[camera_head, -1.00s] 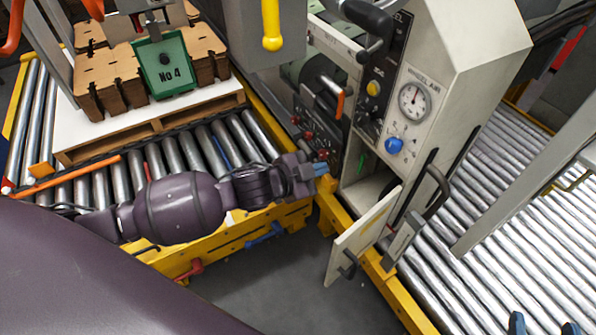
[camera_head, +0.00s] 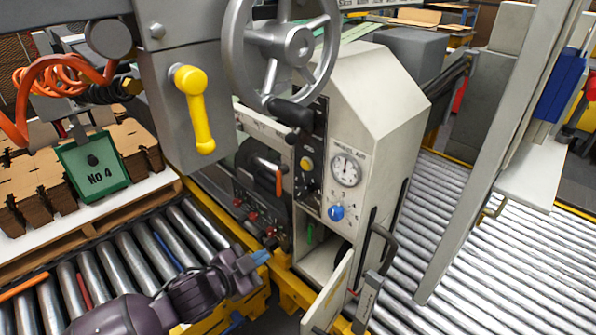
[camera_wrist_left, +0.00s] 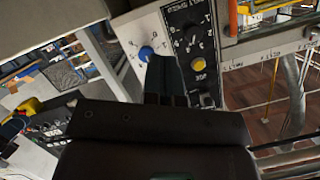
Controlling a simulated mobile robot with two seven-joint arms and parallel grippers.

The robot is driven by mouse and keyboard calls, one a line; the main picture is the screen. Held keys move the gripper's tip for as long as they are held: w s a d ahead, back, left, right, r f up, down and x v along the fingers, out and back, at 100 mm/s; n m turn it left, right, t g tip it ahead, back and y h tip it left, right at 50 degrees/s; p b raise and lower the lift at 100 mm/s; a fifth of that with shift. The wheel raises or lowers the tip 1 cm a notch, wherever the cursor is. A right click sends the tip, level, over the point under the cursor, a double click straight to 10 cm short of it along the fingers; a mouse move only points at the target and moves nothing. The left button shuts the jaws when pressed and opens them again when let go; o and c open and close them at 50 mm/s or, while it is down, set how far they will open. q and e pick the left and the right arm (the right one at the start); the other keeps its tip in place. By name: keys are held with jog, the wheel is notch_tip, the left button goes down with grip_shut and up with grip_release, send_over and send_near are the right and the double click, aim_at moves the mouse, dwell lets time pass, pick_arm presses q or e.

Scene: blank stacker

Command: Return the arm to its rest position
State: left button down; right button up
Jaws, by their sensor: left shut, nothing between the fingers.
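My left arm is dark purple and comes in at the bottom left of the head view. My left gripper (camera_head: 252,262) has blue-grey fingers that are shut and empty. It is over the yellow edge of the left roller conveyor, in front of the machine cabinet (camera_head: 385,95). In the left wrist view the closed fingers (camera_wrist_left: 165,78) point up at the control panel, with the blue knob (camera_wrist_left: 146,53) just left of their tips; I cannot tell the gap from this view. My right gripper is not in view.
The cabinet's small door (camera_head: 330,295) stands open right of my left gripper. A pallet of brown blanks with a green "No 4" sign (camera_head: 92,168) is at left. A yellow handle (camera_head: 195,110) and handwheel (camera_head: 290,45) are above. The right roller conveyor (camera_head: 500,270) is bare.

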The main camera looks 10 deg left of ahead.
pick_arm(q)
jog(key=s+a+f+n+y+p, duration=0.1)
jog(key=s+a+f+n+y, duration=0.1)
jog(key=s, duration=0.6)
jog(key=s+a+f+n+g+y+p, duration=0.1)
jog(key=s+a+f+n, duration=0.3)
jog(key=s, duration=0.4)
jog(key=s+a+f+n+y+p, duration=0.2)
jog(key=s+a+f+n+y, duration=0.1)
jog(key=s, duration=0.5)
jog(key=shift+s+a+n+g+y, duration=0.15)
jog(key=shift+a+n+g+y, duration=0.35)
jog(key=shift+n, duration=0.3)
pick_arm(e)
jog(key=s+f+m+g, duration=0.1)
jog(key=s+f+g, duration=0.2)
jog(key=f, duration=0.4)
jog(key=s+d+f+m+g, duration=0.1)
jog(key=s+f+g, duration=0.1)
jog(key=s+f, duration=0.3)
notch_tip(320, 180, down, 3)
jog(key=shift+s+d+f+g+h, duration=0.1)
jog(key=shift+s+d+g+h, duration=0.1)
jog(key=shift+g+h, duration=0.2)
